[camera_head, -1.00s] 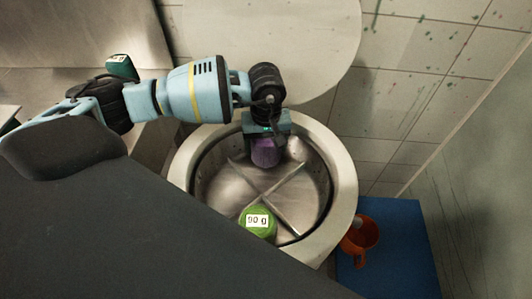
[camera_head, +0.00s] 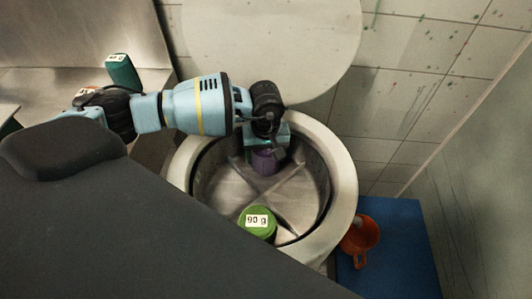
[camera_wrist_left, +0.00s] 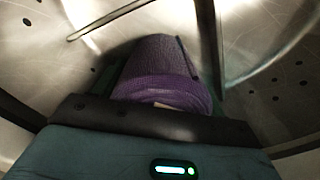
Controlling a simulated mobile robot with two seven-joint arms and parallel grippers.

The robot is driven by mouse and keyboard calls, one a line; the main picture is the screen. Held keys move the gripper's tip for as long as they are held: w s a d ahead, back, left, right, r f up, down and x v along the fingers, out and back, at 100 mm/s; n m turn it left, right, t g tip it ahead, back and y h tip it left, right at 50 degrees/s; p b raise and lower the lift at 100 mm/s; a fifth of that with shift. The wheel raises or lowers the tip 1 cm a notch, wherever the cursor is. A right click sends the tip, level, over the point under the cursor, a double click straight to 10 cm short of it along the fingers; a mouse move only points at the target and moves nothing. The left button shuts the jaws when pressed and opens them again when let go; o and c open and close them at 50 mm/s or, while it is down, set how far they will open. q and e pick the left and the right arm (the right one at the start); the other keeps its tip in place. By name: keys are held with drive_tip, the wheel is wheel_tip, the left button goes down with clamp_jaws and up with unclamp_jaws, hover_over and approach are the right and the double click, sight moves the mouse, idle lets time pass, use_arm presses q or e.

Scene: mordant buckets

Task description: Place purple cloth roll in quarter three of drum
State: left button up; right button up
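The drum (camera_head: 345,190) is a round metal tub, open at the top, with a crossed divider (camera_head: 284,177) splitting it into quarters. My left gripper (camera_head: 265,150) reaches in over the far rim and is shut on the purple cloth roll (camera_head: 264,163), which hangs below it over the far quarter. In the left wrist view the roll (camera_wrist_left: 160,65) points away from the gripper, with a divider wall just to its right. I cannot tell whether the roll touches the drum floor. My right gripper is not in view.
A green roll (camera_head: 258,230) labelled "90 g" sits in the near quarter. An orange jug (camera_head: 358,238) stands on a blue mat (camera_head: 400,265) right of the drum. A pale round lid (camera_head: 270,45) is behind it. A dark green labelled item (camera_head: 122,72) is at upper left.

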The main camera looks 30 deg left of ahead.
use_arm(q)
drive_tip(key=o, duration=0.4)
wheel_tip(320, 180, up, 12)
drive_tip(key=shift+r, duration=0.15)
idle(0.4)
